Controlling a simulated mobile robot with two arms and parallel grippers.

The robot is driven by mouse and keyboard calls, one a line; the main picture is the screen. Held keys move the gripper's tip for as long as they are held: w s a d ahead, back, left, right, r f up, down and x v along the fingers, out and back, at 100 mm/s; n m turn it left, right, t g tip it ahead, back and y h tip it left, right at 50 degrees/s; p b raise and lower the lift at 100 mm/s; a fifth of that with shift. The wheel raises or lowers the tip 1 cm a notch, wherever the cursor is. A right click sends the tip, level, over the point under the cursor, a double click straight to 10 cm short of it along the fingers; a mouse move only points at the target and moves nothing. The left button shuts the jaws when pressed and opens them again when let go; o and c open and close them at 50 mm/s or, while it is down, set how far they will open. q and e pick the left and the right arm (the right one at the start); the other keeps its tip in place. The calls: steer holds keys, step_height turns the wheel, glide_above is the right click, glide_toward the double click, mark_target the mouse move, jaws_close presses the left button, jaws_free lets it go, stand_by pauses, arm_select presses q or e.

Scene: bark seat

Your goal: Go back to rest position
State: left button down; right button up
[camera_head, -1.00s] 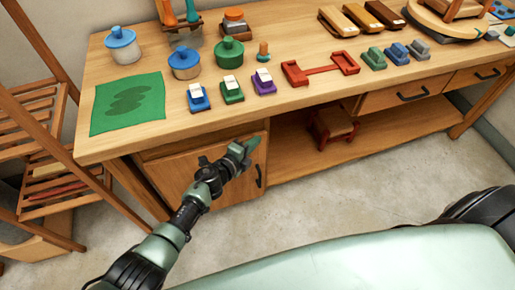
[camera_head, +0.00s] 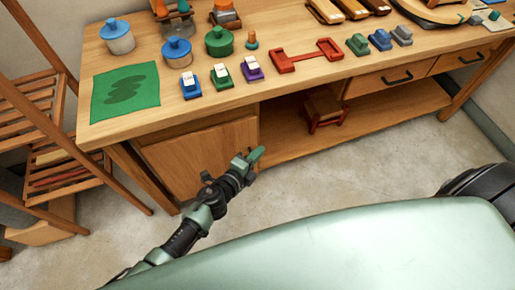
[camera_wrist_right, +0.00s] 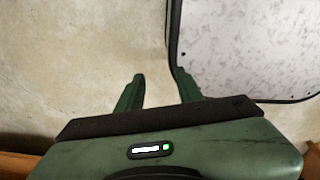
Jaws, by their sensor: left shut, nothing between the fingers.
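My left gripper (camera_head: 257,156) is shut and empty. It shows in the head view in front of the workbench, below the tabletop and near the cabinet door (camera_head: 200,150). It touches nothing that I can see. My right gripper (camera_wrist_right: 159,74) shows in the right wrist view with its two green fingers apart and nothing between them. The right gripper does not show in the head view.
The wooden workbench (camera_head: 140,117) holds a green mat (camera_head: 110,105), blue-lidded and green jars, small coloured blocks and a red holder (camera_head: 305,58). A wooden rack (camera_head: 60,130) stands at left. A red-legged stool (camera_head: 323,108) sits on the lower shelf. The floor (camera_head: 330,170) before the bench is clear.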

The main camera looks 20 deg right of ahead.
arm_select(q)
steer(key=s+a+f+n+g+y, duration=0.1)
steer(key=s+a+f+n+y, duration=0.5)
steer(key=a+f, duration=0.5)
steer(key=s+a+f+n+y, duration=0.2)
steer(key=s+a+f+n, duration=0.1)
steer(key=a+f+n, duration=0.7)
steer(key=s+a+f+n+g+y, duration=0.1)
steer(key=s+a+f+n+g, duration=0.1)
steer(key=s+a, duration=0.4)
steer(key=s+a+f+n+g+y, duration=0.1)
steer(key=s+a+f+n, duration=0.3)
steer(key=s, duration=1)
steer(key=s+a+f+n+g+y, duration=0.1)
steer(key=s+a+f+n+g, duration=0.2)
steer(key=s+a+f, duration=0.4)
steer(key=s+a+n, duration=0.1)
steer(key=s+a, duration=0.1)
steer(key=s, duration=0.1)
steer(key=shift+s+f+g+y, duration=0.2)
steer(key=shift+f+g+y, duration=0.1)
steer(key=shift+f+g, duration=0.1)
